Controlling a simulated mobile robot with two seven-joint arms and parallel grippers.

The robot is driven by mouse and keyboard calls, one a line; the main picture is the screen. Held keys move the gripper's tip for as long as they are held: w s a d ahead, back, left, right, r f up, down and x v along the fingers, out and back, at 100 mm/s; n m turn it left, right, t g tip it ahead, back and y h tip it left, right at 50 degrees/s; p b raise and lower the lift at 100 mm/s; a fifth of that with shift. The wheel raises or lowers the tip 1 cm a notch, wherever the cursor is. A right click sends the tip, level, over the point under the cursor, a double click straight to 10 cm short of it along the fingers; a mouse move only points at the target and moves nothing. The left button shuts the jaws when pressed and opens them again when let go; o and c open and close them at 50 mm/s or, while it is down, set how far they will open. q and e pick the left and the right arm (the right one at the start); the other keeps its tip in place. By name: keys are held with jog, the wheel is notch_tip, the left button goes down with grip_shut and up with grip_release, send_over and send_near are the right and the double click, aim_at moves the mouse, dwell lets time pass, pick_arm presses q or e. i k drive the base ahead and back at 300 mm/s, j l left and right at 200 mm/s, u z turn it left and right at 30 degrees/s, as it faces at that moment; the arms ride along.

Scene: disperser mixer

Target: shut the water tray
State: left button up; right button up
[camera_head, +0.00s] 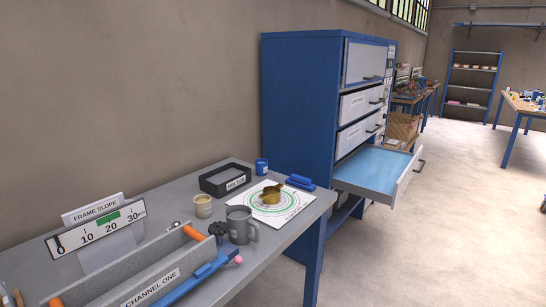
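A tall blue cabinet (296,95) stands against the wall beyond the workbench. The drawers above (358,104) and the top panel (364,63) look shut. Neither of my grippers is in view.
The grey workbench (275,247) in front holds a grey mug (239,225), a black tray (226,180), a target sheet (268,212) and a sloped channel (150,275). Its right end lies close to the open drawer. Open floor (440,235) lies to the right.

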aim_at(381, 175)
jog(key=z, duration=0.95)
jog(key=i+l+z, duration=0.2)
jog(key=i, duration=0.65)
jog(key=i+l+z, duration=0.2)
jog(key=i, duration=0.6)
jog(key=i+u, duration=0.15)
jog(key=i, duration=0.45)
jog(key=i+l+u, duration=0.2)
jog(key=i, duration=0.45)
jog(key=i+j+u, duration=0.15)
jog(key=i+u, duration=0.7)
